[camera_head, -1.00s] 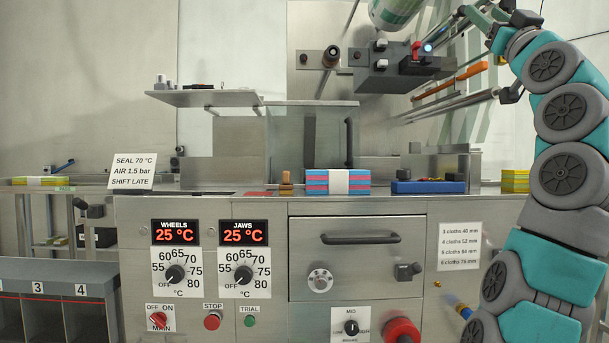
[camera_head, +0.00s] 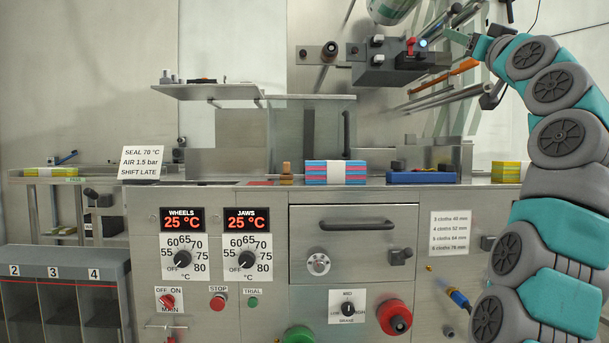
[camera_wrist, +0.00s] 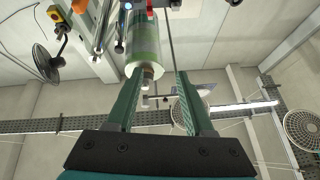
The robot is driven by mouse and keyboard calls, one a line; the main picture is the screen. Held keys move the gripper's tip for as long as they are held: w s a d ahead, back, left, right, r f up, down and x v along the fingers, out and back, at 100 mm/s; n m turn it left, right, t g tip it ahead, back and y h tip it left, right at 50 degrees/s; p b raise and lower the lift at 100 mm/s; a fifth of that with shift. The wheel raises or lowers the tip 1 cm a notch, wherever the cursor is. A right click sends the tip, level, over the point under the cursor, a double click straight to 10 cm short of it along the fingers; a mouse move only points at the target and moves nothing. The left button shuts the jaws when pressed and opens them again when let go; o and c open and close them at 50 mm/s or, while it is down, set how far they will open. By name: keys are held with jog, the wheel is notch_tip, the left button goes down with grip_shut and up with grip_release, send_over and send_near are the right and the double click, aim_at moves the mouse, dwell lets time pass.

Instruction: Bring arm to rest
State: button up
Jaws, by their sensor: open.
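My teal and grey arm curves up along the right side of the head view. Its end, my gripper (camera_head: 480,46), is raised at the upper right, near the grey control box (camera_head: 384,71) and the bars behind it. In the wrist view my gripper (camera_wrist: 158,74) shows two green fingers spread apart, with nothing held between them. A film roll (camera_wrist: 143,45) shows beyond the fingers there, with the ceiling behind. The roll (camera_head: 391,8) is cut off at the top of the head view. I cannot tell its exact distance from the fingers.
The steel machine's counter holds a striped cloth stack (camera_head: 336,172), a blue tray (camera_head: 422,177) and a yellow-green stack (camera_head: 508,172). A raised shelf (camera_head: 208,92) stands at left. Numbered bins (camera_head: 62,268) stand at lower left. A red knob (camera_head: 395,317) protrudes in front.

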jog(key=w+a+f+n+g+y+p, duration=0.1)
jog(key=w+a+f+g+y, duration=0.2)
jog(key=a+f, duration=0.35)
jog(key=w+a+f+g, duration=0.4)
jog(key=a+f, duration=0.1)
jog(key=f, duration=0.2)
jog(key=s+a+f+g+p, duration=0.1)
jog(key=s+a+f+g, duration=0.25)
jog(key=f, duration=0.35)
jog(key=s+a+f+g, duration=0.2)
jog(key=a+f, duration=0.2)
jog(key=f, duration=0.3)
jog(key=s+a+f+g+p, duration=0.1)
jog(key=s+a+f+g, duration=0.15)
jog(key=f, duration=0.55)
jog(key=s+a+f+g+h, duration=0.2)
jog(key=s+f+g, duration=0.1)
jog(key=s+f, duration=0.75)
jog(key=s+d+f+g+h+p, duration=0.1)
jog(key=s+d+f+g, duration=0.2)
jog(key=s+f, duration=0.8)
jog(key=s+d+f+g+h+p, duration=0.1)
jog(key=s+d+f+g, duration=0.3)
jog(key=s+f, duration=0.7)
jog(key=s+h, duration=0.1)
jog(key=s, duration=0.8)
jog(key=shift+f+m+g+h, duration=0.3)
jog(key=shift+f+m+g, duration=0.05)
jog(key=shift+m+g, duration=0.05)
